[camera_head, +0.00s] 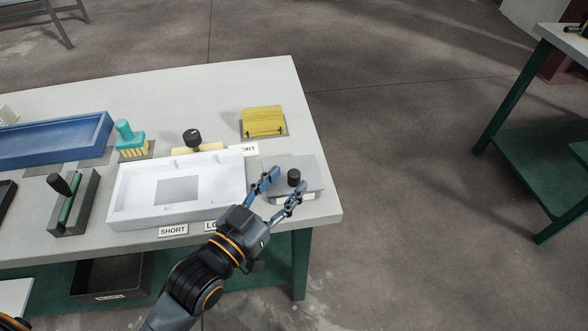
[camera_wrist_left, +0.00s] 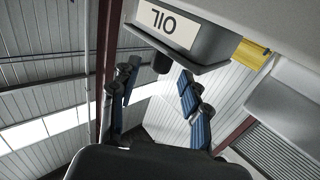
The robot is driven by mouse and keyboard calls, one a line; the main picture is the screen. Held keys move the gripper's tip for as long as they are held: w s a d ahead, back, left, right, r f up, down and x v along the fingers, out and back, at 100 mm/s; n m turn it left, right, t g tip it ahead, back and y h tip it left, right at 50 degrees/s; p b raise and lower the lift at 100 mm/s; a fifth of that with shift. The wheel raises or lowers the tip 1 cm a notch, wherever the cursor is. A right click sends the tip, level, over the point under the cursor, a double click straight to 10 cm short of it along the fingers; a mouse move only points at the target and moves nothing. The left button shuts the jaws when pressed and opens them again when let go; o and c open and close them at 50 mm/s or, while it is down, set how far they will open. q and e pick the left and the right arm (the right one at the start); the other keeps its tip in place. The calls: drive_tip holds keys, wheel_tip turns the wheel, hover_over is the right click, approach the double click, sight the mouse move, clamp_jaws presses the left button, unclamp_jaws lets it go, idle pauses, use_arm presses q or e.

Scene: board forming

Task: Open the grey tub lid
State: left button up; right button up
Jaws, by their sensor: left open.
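The grey tub (camera_head: 312,165) stands at the right front corner of the table, its flat grey lid topped by a black knob (camera_head: 293,177). In the left wrist view the tub (camera_wrist_left: 205,42) appears upside down with a white label reading OIL, and the dark knob (camera_wrist_left: 161,63) hangs below the lid. My left gripper (camera_head: 288,181) is open, its two blue-padded fingers reaching to either side of the knob. In the wrist view the fingers (camera_wrist_left: 157,85) are apart with the knob between and beyond them; I cannot tell if they touch it. The lid looks seated on the tub. My right gripper is not seen.
A white tray (camera_head: 120,202) lies left of the tub, with SHORT (camera_head: 173,231) and partly hidden labels at its front. A yellow block (camera_head: 263,120) is behind the tub. A teal brush (camera_head: 130,137) and blue tray (camera_head: 60,157) are further left.

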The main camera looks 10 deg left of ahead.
sight(290, 178)
use_arm(q)
drive_tip(key=x, duration=0.2)
drive_tip(key=shift+w+d, duration=0.15)
drive_tip(key=shift+w, duration=0.15)
drive_tip(key=shift+w+d, duration=0.2)
drive_tip(key=shift+w, duration=0.2)
clamp_jaws()
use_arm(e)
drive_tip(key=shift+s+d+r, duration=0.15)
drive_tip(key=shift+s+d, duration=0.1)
